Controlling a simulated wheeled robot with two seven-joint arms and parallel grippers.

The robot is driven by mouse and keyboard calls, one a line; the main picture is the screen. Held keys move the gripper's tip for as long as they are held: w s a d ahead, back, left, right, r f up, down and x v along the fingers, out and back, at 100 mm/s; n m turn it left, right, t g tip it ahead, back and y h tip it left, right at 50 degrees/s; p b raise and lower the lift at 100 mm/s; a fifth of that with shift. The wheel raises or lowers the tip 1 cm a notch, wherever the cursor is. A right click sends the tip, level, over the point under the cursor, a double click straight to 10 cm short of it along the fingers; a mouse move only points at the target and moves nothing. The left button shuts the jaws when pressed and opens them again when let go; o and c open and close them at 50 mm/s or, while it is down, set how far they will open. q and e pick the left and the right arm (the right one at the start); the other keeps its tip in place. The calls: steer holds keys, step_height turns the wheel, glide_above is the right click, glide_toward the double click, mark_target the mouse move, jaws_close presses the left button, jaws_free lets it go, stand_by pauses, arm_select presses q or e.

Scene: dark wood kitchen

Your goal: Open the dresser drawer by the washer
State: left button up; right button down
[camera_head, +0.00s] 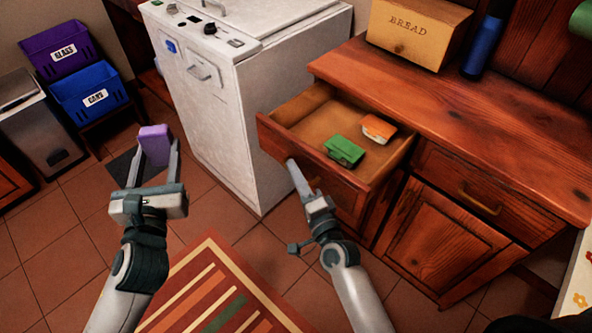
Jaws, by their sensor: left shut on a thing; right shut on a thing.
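The dresser (460,110) is reddish wood and stands right of the white washer (235,110). Its upper left drawer (278,136) is pulled out, with its inside in view. A green packet (344,151) and an orange-and-white packet (378,128) lie in it. My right gripper (296,172) is at the front of this drawer, shut on its handle; the fingers hide most of the handle. My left gripper (154,158) is raised over the floor left of the washer, shut on a small purple block (155,140).
A wooden bread box (415,32) and a blue bottle (487,42) stand on the dresser top. Purple (62,48) and blue (92,90) bins and a grey bin (35,125) are at the left. A striped rug (210,290) lies in front on the tiled floor.

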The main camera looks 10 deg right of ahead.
steer(key=c, duration=1.9)
jaws_free()
steer(key=shift+o, duration=0.2)
arm_select(q)
steer(key=shift+f+b, duration=0.75)
arm_select(e)
steer(key=v, duration=1.2)
steer(key=shift+f, duration=0.15)
